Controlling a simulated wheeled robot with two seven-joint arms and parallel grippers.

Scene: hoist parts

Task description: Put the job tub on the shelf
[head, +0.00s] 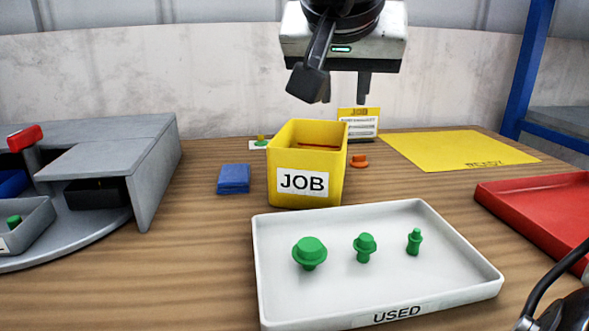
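The job tub (290,200) is a yellow open box with a white JOB label, standing upright on the wooden table. Something orange shows inside it; the rest of its contents is hidden. My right gripper (345,92) hangs at the top centre with its fingers pointing down. The fingers are apart with nothing between them, and they appear above the tub's back right part, not touching it. A grey shelf board (562,121) with a blue upright shows at the right edge. My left gripper is not in view.
A white USED tray (278,287) with green parts lies in front of the tub. A red tray (540,215) is at right, a yellow READY mat (455,148) behind it. A grey unit (160,165) stands left.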

